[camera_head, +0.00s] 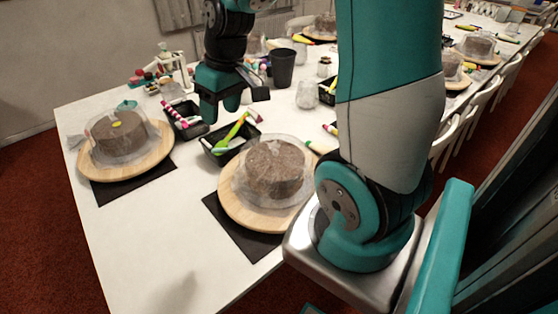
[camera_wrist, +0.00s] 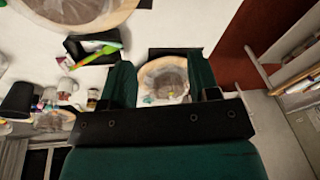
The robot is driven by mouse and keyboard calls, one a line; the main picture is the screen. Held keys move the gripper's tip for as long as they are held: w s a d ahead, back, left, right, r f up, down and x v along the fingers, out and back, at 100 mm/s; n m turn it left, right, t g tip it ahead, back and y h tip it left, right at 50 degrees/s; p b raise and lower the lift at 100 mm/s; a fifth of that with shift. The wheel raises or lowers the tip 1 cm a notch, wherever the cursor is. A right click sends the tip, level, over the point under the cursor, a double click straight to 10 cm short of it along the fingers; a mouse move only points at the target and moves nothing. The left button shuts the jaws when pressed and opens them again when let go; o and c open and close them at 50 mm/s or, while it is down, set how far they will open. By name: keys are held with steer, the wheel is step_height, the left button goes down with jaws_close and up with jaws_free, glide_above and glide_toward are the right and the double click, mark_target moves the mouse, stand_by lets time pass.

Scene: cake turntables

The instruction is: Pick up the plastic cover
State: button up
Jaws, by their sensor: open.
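Clear plastic covers show on the cakes. One cover (camera_head: 103,123) is over the brown cake at the left of the table, on a round wooden board (camera_head: 98,175). Another clear cover (camera_head: 243,182) surrounds the brown cake (camera_head: 273,165) in the middle, on its own round board (camera_head: 235,213). My gripper (camera_head: 233,98) is open and empty, pointing down above the table, behind and between these two cakes. In the wrist view, my gripper's two fingers (camera_wrist: 162,80) are spread apart, with a more distant board and cake (camera_wrist: 165,78) showing between them. Neither cover touches my gripper.
Black trays with tools (camera_head: 225,153) and pink-striped items (camera_head: 182,118) lie below my gripper. A dark cup (camera_head: 283,68), glass jars (camera_head: 307,93) and a rack of bottles stand behind. White chairs line the right side. The white table's front left (camera_head: 150,240) is clear.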

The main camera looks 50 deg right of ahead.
steer(key=s+d+f+m+h, duration=0.1)
steer(key=d+f+m, duration=0.15)
steer(key=d, duration=0.55)
steer(key=s+d+f+m+h, duration=0.1)
steer(key=d+f, duration=0.2)
steer(key=d, duration=0.6)
steer(key=p, duration=0.3)
glide_above(276, 146)
step_height(276, 146, down, 11)
steer(key=shift+a+r, duration=0.15)
steer(key=shift+r, duration=0.05)
steer(key=shift+w+f+p, duration=0.15)
steer(key=shift+f+p, duration=1.4)
steer(key=shift+f, duration=1.65)
steer(key=shift+d, duration=0.2)
jaws_close()
